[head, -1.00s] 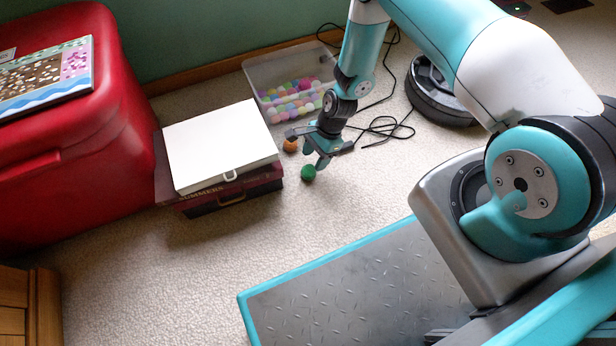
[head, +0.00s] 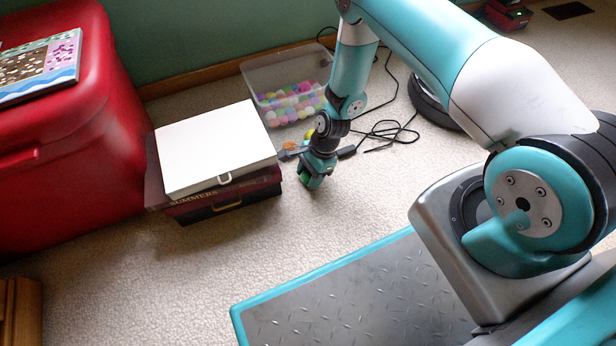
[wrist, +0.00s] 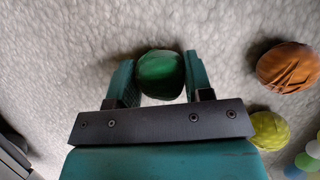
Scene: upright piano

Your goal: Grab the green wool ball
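The green wool ball (wrist: 160,75) sits between the two teal fingers of my gripper (wrist: 160,80) in the wrist view. In the head view my gripper (head: 312,180) points down at the carpet, right of the stacked cases. There the ball (head: 303,178) is mostly hidden by the fingers. It looks to be at floor level; I see no lift.
An orange ball (wrist: 288,67) and a yellow ball (wrist: 269,131) lie to the right in the wrist view. A clear bin of coloured balls (head: 260,75) stands behind my gripper. Stacked cases with a white top (head: 215,150) are close on its left. Black cables (head: 385,132) lie to its right.

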